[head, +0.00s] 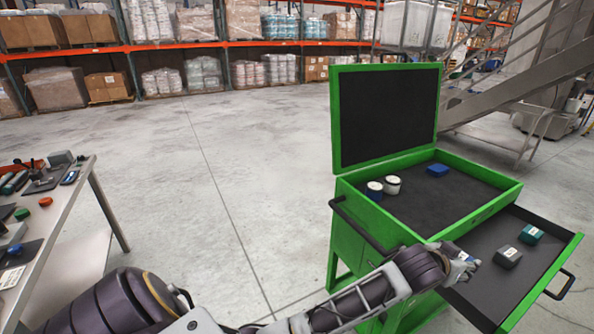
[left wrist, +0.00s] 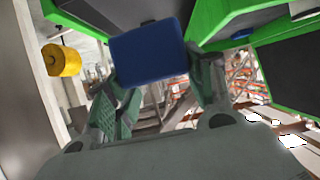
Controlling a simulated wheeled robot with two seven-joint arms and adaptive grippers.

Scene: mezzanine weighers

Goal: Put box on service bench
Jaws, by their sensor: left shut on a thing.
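A blue box (left wrist: 150,54) is held between the fingers of my left gripper (head: 463,267) in the left wrist view. In the head view the gripper hides most of the held box. The gripper is over the near left part of the open drawer (head: 487,300) of a green bench (head: 405,238). Another blue box (head: 438,169) lies in the bench's top tray. A dark grey box (head: 507,257) and a teal box (head: 531,234) sit in the drawer, to the right of the gripper. My right gripper is not in view.
The bench's lid (head: 386,115) stands open behind. A metal table (head: 70,240) with several small items is at the left. A metal staircase (head: 510,75) rises at the back right. Floor between table and bench is clear.

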